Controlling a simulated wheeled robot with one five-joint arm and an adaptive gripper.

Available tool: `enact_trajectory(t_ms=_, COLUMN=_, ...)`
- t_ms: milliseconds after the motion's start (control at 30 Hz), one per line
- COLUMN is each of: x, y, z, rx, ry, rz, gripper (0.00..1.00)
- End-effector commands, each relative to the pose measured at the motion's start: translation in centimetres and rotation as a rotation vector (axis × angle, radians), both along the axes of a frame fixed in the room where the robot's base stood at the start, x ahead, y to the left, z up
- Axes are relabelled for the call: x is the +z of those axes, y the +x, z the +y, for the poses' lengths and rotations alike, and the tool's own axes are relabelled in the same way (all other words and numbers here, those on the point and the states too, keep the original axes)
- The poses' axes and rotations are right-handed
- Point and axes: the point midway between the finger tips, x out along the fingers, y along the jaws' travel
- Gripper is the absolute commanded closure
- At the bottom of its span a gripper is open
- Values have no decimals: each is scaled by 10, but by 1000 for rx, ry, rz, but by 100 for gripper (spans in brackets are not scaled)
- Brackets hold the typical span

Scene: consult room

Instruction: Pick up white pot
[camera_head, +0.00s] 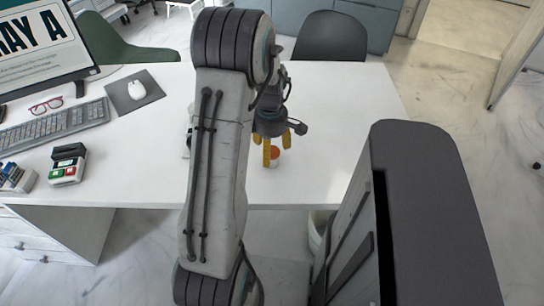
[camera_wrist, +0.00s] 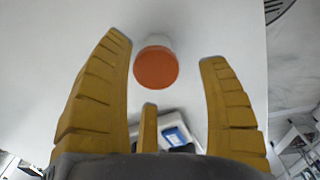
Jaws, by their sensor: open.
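A small white pot with an orange lid (camera_head: 274,154) stands upright on the white table near its front edge, partly hidden by a finger of my gripper. In the wrist view the round orange lid (camera_wrist: 155,68) faces the camera, with a little of the white body above it in the picture. My gripper (camera_head: 282,148) points down over the table beside the pot. Its yellow fingers (camera_wrist: 166,50) are spread open and empty. In the wrist view the lid lies between the two long fingertips; whether they touch the pot I cannot tell.
The white table (camera_head: 345,115) is clear to the right. On the left are a keyboard (camera_head: 55,125), red glasses (camera_head: 46,105), a mouse (camera_head: 136,90), a monitor (camera_head: 40,45) and a card terminal (camera_head: 67,165). A white and blue item (camera_wrist: 176,134) lies near the pot. Dark chair (camera_head: 330,37) behind.

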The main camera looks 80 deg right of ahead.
Motion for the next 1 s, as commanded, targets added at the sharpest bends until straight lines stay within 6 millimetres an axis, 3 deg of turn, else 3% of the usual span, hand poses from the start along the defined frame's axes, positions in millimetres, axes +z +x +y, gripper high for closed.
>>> enact_trajectory(t_ms=333, x=-40, y=-4, z=-2, rx=-1, ry=4, rz=0, gripper=31)
enact_trajectory(t_ms=767, x=-47, y=-4, z=-3, rx=-2, ry=1, rz=0, gripper=30)
enact_trajectory(t_ms=1000, x=-47, y=-4, z=-3, rx=-2, ry=1, rz=0, gripper=52)
